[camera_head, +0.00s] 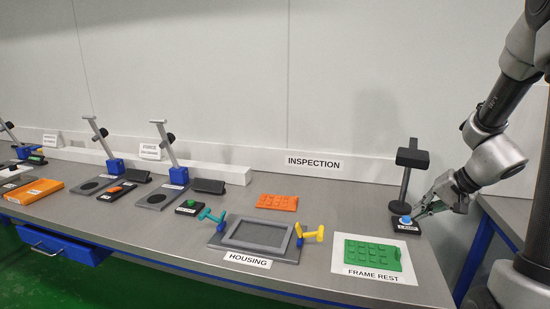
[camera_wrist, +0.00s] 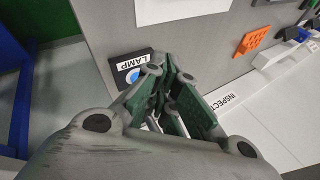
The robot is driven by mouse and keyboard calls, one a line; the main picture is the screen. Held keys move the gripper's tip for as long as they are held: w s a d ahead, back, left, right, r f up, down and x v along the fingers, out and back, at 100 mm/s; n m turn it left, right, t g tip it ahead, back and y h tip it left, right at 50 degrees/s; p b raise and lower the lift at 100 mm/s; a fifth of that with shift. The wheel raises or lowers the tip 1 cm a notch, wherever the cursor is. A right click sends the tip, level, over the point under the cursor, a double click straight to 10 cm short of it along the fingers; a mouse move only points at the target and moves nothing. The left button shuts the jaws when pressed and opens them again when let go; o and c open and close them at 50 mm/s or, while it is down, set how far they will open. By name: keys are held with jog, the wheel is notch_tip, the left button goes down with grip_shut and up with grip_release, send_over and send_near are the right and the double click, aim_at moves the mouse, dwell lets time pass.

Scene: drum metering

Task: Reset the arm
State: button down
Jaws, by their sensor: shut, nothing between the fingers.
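My arm reaches in from the right in the head view. My gripper (camera_head: 418,211) is shut and empty, low beside the black LAMP box (camera_head: 407,229) with its blue button (camera_head: 405,220). In the wrist view the gripper's fingers (camera_wrist: 163,68) are together, and the LAMP box (camera_wrist: 126,66) lies just left of the tips. I cannot tell whether the tips touch the box or button.
The lamp stand (camera_head: 406,178) rises close behind the box. A green plate (camera_head: 372,254) lies on the white FRAME REST mat (camera_head: 338,265). The grey housing (camera_head: 284,252), orange plate (camera_head: 277,202) and several tilted stands are further left. The wall is behind.

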jog(key=s+a+r+n+h, duration=0.2)
jog(key=s+r, duration=0.5)
jog(key=s, duration=0.4)
jog(key=s+a+r+n+g+h, duration=0.1)
jog(key=s+r+n, duration=0.4)
jog(key=s, duration=0.6)
notch_tip(320, 180, up, 3)
jog(key=a+h, duration=0.1)
jog(key=a, duration=0.1)
jog(key=shift+s+a, duration=0.25)
jog(key=shift+a, duration=0.05)
jog(key=shift+f, duration=0.1)
